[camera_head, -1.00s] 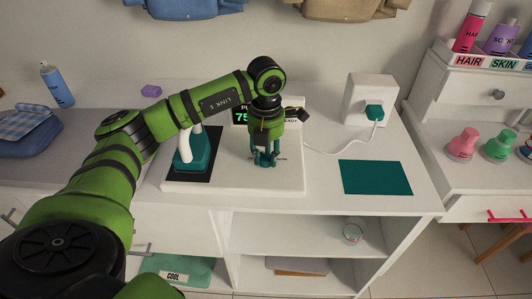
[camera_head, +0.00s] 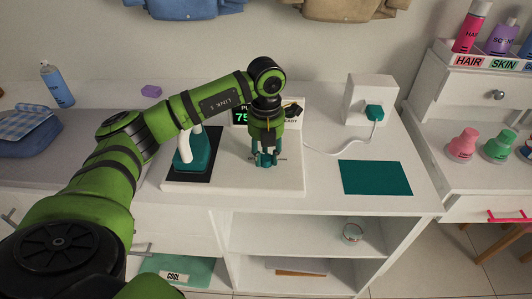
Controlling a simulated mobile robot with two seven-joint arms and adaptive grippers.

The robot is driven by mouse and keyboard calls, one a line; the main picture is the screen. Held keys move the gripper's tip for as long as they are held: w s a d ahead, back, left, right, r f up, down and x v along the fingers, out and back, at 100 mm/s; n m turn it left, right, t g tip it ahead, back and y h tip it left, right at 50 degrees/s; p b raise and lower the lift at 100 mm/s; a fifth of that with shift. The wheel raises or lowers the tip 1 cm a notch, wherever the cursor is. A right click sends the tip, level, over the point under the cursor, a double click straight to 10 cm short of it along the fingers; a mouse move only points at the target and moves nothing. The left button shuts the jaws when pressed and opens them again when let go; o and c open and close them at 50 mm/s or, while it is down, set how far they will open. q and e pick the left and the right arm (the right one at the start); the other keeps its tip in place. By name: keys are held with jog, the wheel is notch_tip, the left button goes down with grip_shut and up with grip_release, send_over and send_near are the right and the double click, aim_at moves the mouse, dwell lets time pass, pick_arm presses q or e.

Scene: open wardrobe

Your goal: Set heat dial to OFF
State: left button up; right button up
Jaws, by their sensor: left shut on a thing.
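My left gripper (camera_head: 265,158) points down over the white base of the iron station (camera_head: 285,183) and is shut on the heat dial, which its fingers and my arm mostly hide. Small marks show on the base beside the fingers, too small to read. A display (camera_head: 241,116) with green digits starting "75" stands behind, partly covered by my arm. The teal and white iron (camera_head: 197,156) stands on a black pad on the left part of the base. My right gripper is not in view.
A white box (camera_head: 370,97) with a teal plug (camera_head: 374,112) stands at the back right, its cord running to the station. A teal mat (camera_head: 376,177) lies clear on the right. A blue spray can (camera_head: 57,85) stands at the far left.

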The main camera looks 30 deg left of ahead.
aim_at(265, 155)
pick_arm(q)
jog(key=o, duration=1.2)
jog(key=shift+c, duration=0.2)
notch_tip(265, 155, up, 12)
jog(key=shift+s+f, duration=0.1)
